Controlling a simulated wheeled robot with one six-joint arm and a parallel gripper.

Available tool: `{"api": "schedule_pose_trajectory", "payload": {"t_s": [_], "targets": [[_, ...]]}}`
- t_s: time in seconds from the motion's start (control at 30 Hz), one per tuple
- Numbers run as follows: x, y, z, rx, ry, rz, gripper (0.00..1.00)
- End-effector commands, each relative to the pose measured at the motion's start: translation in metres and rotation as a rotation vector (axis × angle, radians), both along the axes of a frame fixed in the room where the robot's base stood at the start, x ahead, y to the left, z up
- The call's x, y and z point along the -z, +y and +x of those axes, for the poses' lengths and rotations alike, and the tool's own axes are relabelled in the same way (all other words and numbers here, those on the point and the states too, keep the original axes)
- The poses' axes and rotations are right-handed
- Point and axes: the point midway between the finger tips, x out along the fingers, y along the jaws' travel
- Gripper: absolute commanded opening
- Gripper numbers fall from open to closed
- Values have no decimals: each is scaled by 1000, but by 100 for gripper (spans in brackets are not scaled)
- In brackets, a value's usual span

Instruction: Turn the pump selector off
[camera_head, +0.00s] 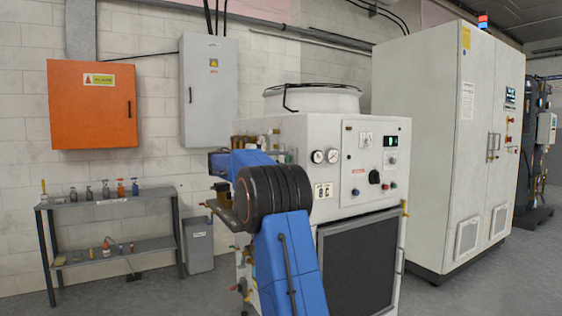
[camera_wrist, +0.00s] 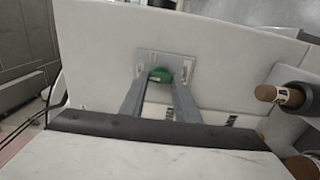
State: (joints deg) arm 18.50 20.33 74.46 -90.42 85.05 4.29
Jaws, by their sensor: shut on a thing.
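In the wrist view, a small green knob (camera_wrist: 160,75), which looks like the pump selector, sits on a light square plate (camera_wrist: 178,59) on a pale panel. My gripper (camera_wrist: 159,79) has its two grey fingers on either side of the knob and is shut on it. The knob's pointer and plate markings are too small to read. In the head view, my blue arm reaches to the left side of the white washer cabinet (camera_head: 336,148). My gripper and the green knob are hidden there.
Brown-ended cylindrical parts (camera_wrist: 266,93) stick out right of my fingers. The cabinet front carries gauges, a black knob (camera_head: 374,177) and buttons. A shelf of bottles (camera_head: 110,200) and a grey bin (camera_head: 198,245) stand left. A tall cabinet (camera_head: 425,140) stands right.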

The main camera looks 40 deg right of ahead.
Motion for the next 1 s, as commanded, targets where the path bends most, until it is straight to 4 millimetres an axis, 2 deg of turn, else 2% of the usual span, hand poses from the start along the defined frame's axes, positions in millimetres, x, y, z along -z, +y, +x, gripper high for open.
{"api": "schedule_pose_trajectory", "payload": {"t_s": [0.4, 0.43, 0.5, 0.83, 1.0], "targets": [[1, 1, 1, -3, 7, 2, 6], [1, 1, 1, -3, 7, 2, 34], [1, 0, 1, -3, 7, 2, 48], [0, 2, 1, -1, 6, 1, 48], [0, 18, 6, -4, 6, 1, 48]]}}
